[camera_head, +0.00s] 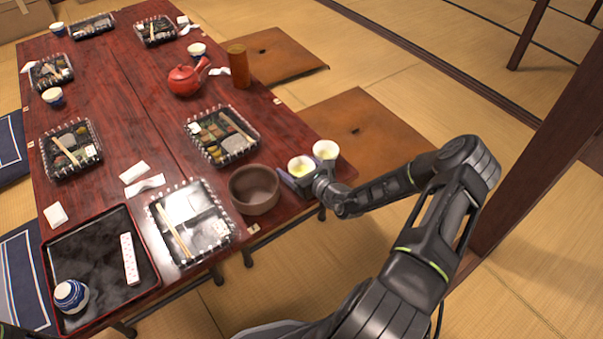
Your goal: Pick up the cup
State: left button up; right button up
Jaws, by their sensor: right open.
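Two pale cups stand side by side at the table's right corner. The nearer cup (300,164) holds yellow-green liquid, and the farther cup (325,149) is just right of it. My right gripper (297,182) is open, low at the near side of the nearer cup. The gripper hides that cup's lower part, and I cannot tell whether they touch. A blue-and-white cup (70,295) is on the black tray (100,224) at the lower left. My left gripper is not in view.
A brown bowl (254,188) sits close left of my right gripper. Several bento boxes, including a near one (165,235), line the red-brown table (140,110). A red teapot (186,80) and brown cylinder (239,66) stand farther back. Floor cushions (360,120) lie beyond the table's right edge.

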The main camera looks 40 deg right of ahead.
aim_at(296, 169)
jog(key=c, duration=1.1)
jog(key=shift+c, duration=0.2)
jog(key=shift+r, duration=0.2)
jog(key=shift+r+p, duration=1.6)
jog(key=shift+r, duration=1.45)
jog(key=shift+r+p, duration=0.75)
jog(key=shift+r, duration=1)
